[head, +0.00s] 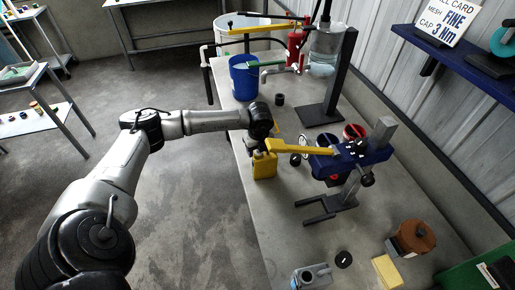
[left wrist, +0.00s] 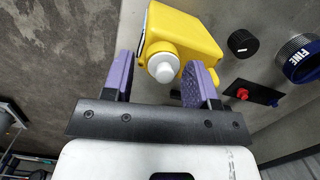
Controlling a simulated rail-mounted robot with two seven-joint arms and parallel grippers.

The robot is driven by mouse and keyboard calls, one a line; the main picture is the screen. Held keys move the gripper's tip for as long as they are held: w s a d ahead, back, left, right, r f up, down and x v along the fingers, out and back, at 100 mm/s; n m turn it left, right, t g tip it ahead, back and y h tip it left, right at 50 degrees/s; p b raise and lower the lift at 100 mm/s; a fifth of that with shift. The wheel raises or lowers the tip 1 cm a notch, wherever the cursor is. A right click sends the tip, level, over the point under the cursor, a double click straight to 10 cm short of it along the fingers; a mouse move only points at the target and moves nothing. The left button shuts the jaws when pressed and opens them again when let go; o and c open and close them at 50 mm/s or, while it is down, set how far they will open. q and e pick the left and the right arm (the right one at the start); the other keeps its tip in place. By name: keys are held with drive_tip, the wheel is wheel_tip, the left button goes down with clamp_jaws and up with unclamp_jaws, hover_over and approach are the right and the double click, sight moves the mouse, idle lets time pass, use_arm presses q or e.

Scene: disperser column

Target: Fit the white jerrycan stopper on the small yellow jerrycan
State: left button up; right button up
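The small yellow jerrycan (head: 264,166) stands near the left edge of the grey bench. It also shows in the left wrist view (left wrist: 192,36), just beyond the fingers. The white stopper (left wrist: 163,68) appears at the jerrycan's mouth, facing the camera; I cannot tell whether it is fully seated. My left gripper (left wrist: 160,62) is open, with one purple finger on each side of the stopper and visible gaps between. In the head view my left wrist is above the jerrycan and its fingers are hard to make out. My right gripper is not in view.
A blue disperser head (head: 345,160) with a yellow arm (head: 300,147) stands close right of the jerrycan. A blue bucket (head: 244,77) is farther back. A black knob-like cap (left wrist: 242,43) lies beside the jerrycan. A brown-topped pot (head: 413,236) and yellow block (head: 387,271) are at front right.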

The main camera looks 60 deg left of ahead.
sight(259, 155)
use_arm(q)
drive_tip(key=shift+o, duration=0.6)
wheel_tip(259, 155, up, 14)
drive_tip(key=d, duration=0.1)
drive_tip(key=shift+d+f+p, duration=0.15)
drive_tip(key=shift+d+p, duration=0.2)
drive_tip(key=shift+p, duration=0.1)
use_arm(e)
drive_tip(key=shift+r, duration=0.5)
use_arm(q)
drive_tip(key=shift+s, duration=0.1)
